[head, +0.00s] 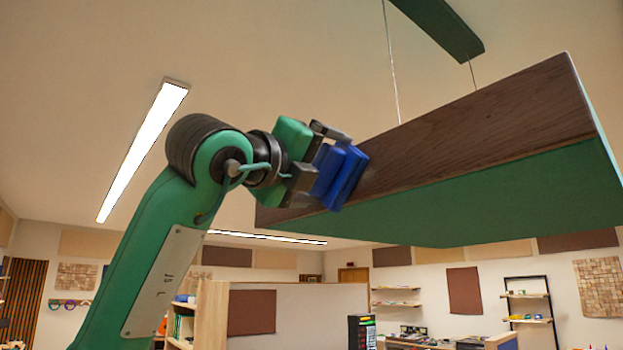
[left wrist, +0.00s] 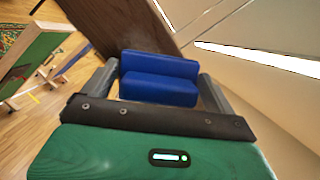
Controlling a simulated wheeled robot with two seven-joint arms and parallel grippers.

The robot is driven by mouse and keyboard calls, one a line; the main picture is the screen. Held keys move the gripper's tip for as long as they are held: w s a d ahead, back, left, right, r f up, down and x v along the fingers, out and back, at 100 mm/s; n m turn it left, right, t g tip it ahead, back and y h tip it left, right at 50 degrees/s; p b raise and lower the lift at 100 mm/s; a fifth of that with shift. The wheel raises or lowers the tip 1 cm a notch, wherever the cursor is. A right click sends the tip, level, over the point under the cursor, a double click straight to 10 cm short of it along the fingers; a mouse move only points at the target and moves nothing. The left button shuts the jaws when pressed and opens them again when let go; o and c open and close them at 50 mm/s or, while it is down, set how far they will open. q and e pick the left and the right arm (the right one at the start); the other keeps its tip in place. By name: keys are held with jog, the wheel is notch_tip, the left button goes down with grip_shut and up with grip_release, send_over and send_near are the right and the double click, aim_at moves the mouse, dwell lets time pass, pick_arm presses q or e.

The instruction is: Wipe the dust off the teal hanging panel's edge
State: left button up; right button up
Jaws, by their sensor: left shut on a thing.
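The teal hanging panel (head: 480,196) hangs from thin wires under the ceiling, with a dark wood-grained edge (head: 470,126) facing me. My left gripper (head: 312,172) is shut on a blue block-shaped wiper (head: 345,178). The wiper is at the left part of the wooden edge and overlaps it in the head view; I cannot tell whether it touches. In the left wrist view the blue wiper (left wrist: 160,78) sits between the two fingers, in front of the brown edge (left wrist: 118,25). I cannot make out dust on the edge. My right gripper is not in view.
A dark green ceiling beam (head: 440,27) is above the panel. A long ceiling light (head: 143,150) is at the left. A partition (head: 300,305), shelves (head: 528,308) and a desk stand below at the back.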

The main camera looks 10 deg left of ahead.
aim_at(348, 163)
pick_arm(q)
jog(key=shift+s+d+f+b, duration=0.15)
jog(key=shift+s+d+b, duration=0.4)
jog(key=shift+d+b, duration=0.15)
jog(key=shift+s+d+b, duration=0.3)
jog(key=shift+s+d, duration=0.3)
jog(key=shift+d, duration=0.2)
jog(key=shift+s+d+b, duration=0.25)
jog(key=shift+d+b, duration=0.05)
jog(key=shift+b, duration=0.1)
jog(key=shift+s+d+b, duration=0.4)
jog(key=shift+s+d, duration=0.25)
jog(key=shift+d, duration=0.2)
jog(key=shift+s+b, duration=0.1)
jog(key=shift+b, duration=0.25)
jog(key=shift+w+a, duration=0.9)
jog(key=shift+a, duration=0.05)
jog(key=shift+w+a+b, duration=0.4)
jog(key=shift+w+a, duration=0.45)
jog(key=shift+a, duration=0.25)
jog(key=shift+w+a, duration=0.55)
jog(key=shift+a, duration=0.2)
jog(key=shift+w+a, duration=0.55)
jog(key=shift+a, duration=0.15)
jog(key=w+a, duration=0.1)
jog(key=a, duration=0.1)
jog(key=w+a, duration=0.2)
jog(key=shift+s, duration=0.1)
